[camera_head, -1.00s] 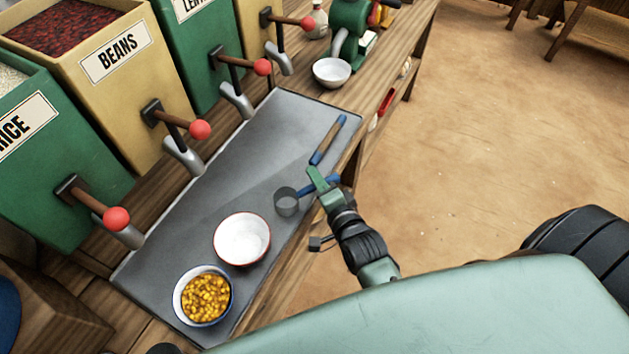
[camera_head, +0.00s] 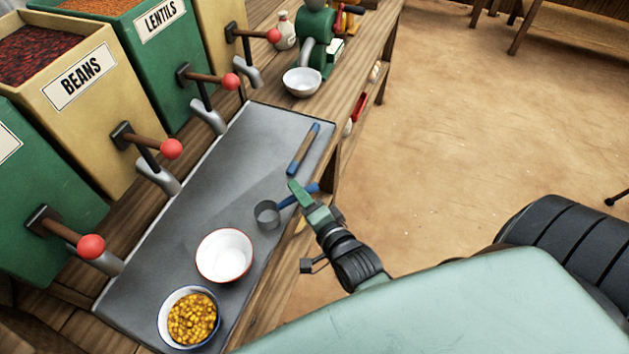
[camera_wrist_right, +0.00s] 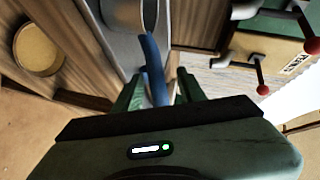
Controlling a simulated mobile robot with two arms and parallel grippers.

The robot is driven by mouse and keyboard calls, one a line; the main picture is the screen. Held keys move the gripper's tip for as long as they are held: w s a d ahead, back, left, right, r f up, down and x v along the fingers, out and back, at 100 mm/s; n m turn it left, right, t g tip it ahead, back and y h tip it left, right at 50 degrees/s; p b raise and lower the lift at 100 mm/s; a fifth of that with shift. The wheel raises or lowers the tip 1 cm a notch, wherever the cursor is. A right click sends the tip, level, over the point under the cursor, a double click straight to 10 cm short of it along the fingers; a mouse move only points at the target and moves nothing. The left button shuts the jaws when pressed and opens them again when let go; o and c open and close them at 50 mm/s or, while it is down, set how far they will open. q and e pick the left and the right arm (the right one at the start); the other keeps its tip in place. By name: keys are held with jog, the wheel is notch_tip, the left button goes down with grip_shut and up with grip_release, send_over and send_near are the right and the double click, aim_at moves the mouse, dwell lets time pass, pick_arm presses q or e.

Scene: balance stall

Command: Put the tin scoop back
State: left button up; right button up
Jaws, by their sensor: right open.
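The tin scoop (camera_head: 267,214) lies on the grey metal tray (camera_head: 185,225), with its grey cup to the left and its blue handle to the right. In the right wrist view the blue handle (camera_wrist_right: 154,62) runs down between my right gripper's fingers (camera_wrist_right: 158,90), which stand apart on either side of it. In the head view my right gripper (camera_head: 297,190) is at the handle, over the tray's right edge, and covers part of it. It is open. My left gripper is not in view.
A white bowl (camera_head: 224,255) and a bowl of yellow corn (camera_head: 190,318) stand on the tray near the scoop. A blue-ended wooden stick (camera_head: 303,149) lies farther up. Dispensers with red-knobbed levers (camera_head: 171,149) line the left. A small white bowl (camera_head: 302,82) stands beyond the tray.

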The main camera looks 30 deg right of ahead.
jog(key=v, duration=0.9)
jog(key=shift+b, duration=0.45)
jog(key=s+a+f+n+g, duration=0.1)
jog(key=s+f+n+g, duration=0.15)
jog(key=f, duration=0.85)
jog(key=s+a+f+n+g+y, duration=0.15)
jog(key=s+f+n, duration=0.25)
jog(key=f, duration=0.6)
jog(key=s+a+f+n+g, duration=0.2)
jog(key=s+f+n+g, duration=0.1)
jog(key=f, duration=0.8)
jog(key=s+d+f+n+g, duration=0.3)
jog(key=s+d+f+n, duration=0.1)
jog(key=s+f, duration=0.4)
jog(key=s+d+f+n+g+h, duration=0.1)
jog(key=s+d+f+n+g, duration=0.2)
jog(key=s+f, duration=0.4)
jog(key=s+n+g, duration=0.1)
jog(key=s, duration=0.3)
jog(key=shift+s+d+f, duration=0.2)
jog(key=shift+d+f, duration=0.15)
jog(key=shift+f, duration=0.05)
jog(key=shift+h, duration=0.25)
